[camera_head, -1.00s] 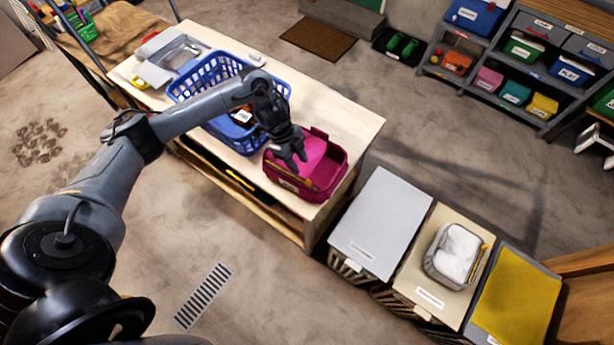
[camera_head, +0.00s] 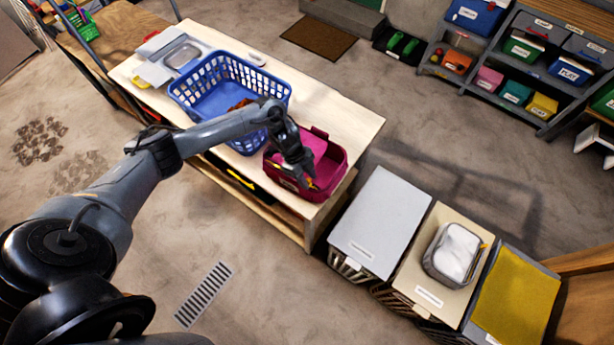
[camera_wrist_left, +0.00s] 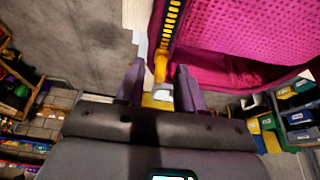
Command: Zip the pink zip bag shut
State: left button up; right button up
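The pink zip bag (camera_head: 329,182) sits at the near right corner of the wooden table, its top open and bright pink cloth showing inside. In the left wrist view the bag (camera_wrist_left: 240,40) fills the upper right, with a black and yellow zip strip (camera_wrist_left: 172,22) along its edge. The yellow zip pull (camera_wrist_left: 161,66) hangs at the strip's lower end. My left gripper (camera_head: 306,182) is over the bag's near side. In the wrist view its fingers (camera_wrist_left: 160,88) are apart, with the yellow pull between their tips; I see a gap beside it. My right gripper is not in view.
A blue laundry basket (camera_head: 262,88) stands close to the bag's left on the wooden table (camera_head: 345,118). Grey containers (camera_head: 165,62) lie at the table's far left. Lidded bins (camera_head: 385,222) stand on the floor to the right.

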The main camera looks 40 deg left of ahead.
pick_arm(q)
grip_shut()
dwell(1.2)
